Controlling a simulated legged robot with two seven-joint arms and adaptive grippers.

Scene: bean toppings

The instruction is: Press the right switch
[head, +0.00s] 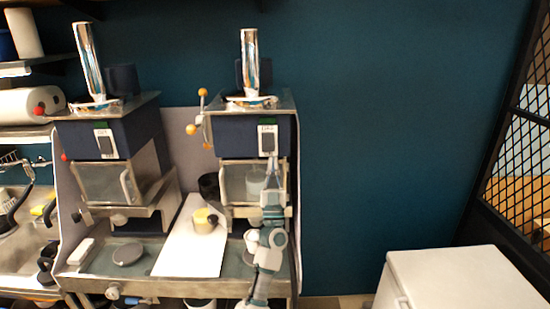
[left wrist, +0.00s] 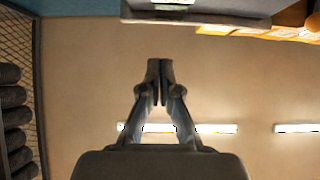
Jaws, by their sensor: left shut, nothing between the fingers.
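Two dark blue dispensing machines stand side by side in the head view. The right switch (head: 268,143) is a dark rocker on a pale plate, under a small green label, on the front of the right machine (head: 234,136). The left switch (head: 105,144) is a similar one on the left machine. My left gripper (head: 272,160) is shut and empty, pointing up, just below the right switch and overlapping its lower edge in the picture. Whether it touches is unclear. In the left wrist view the closed fingers (left wrist: 160,66) point up the picture. My right gripper is not in view.
A clear-fronted compartment (head: 243,184) is under the right machine's body. A yellow-topped cup (head: 205,220) stands on a white board (head: 189,250) between the machines. A white box (head: 462,280) is at lower right. The wall area right of the machines is clear.

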